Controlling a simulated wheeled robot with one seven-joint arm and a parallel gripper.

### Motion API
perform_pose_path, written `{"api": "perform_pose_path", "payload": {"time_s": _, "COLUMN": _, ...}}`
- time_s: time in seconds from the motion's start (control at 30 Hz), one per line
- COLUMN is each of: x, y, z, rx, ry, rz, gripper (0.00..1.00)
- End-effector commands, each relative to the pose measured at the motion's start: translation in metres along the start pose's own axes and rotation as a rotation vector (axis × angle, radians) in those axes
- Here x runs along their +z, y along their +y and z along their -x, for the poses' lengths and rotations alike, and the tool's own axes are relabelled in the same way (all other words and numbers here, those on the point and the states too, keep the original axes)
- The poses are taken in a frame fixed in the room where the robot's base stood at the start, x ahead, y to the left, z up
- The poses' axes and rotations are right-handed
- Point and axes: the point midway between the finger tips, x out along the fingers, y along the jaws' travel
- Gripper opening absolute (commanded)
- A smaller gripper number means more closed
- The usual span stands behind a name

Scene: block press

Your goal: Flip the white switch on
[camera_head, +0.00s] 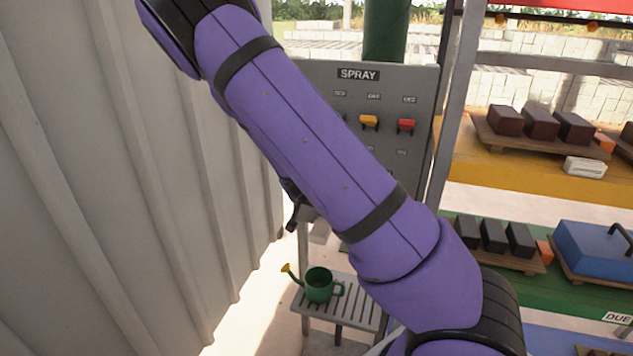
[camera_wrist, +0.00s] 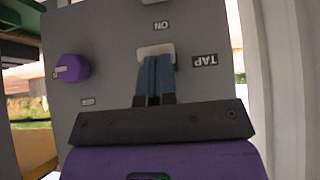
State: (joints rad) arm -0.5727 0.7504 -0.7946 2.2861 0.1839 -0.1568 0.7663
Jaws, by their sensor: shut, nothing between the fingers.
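In the wrist view, the white switch (camera_wrist: 156,48) sits on the grey panel (camera_wrist: 108,42) beside an upside-down TAP label, with an upside-down ON label at its picture-top side. My gripper (camera_wrist: 155,62) is shut and empty, its blue fingertips together at the switch's picture-lower edge. The fingers hide part of the switch, and I cannot tell whether they touch it or which way it is tipped. In the head view the panel (camera_head: 421,80) is marked SPRAY, and my purple arm covers the white switch and the gripper tips.
The panel also bears a purple knob (camera_wrist: 72,68), a yellow switch (camera_head: 369,121) and a red switch (camera_head: 407,125). A green watering can (camera_head: 319,285) stands on a slatted stand below. A corrugated wall (camera_head: 100,200) is close on the left; loaded shelves (camera_head: 470,170) are on the right.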

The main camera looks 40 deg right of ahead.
Motion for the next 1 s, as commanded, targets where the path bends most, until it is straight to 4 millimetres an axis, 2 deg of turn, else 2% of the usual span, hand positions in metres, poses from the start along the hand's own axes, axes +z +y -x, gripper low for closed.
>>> {"api": "perform_pose_path", "payload": {"time_s": 0.4, "x": 0.011, "y": 0.0, "z": -0.011, "rx": 0.001, "ry": 0.271, "rz": 0.006, "gripper": 0.0}}
{"api": "perform_pose_path", "payload": {"time_s": 0.77, "x": 0.019, "y": 0.0, "z": -0.023, "rx": 0.001, "ry": 0.399, "rz": 0.002, "gripper": 0.0}}
{"api": "perform_pose_path", "payload": {"time_s": 1.0, "x": 0.025, "y": 0.0, "z": -0.033, "rx": 0.0, "ry": 0.392, "rz": -0.002, "gripper": 0.0}}
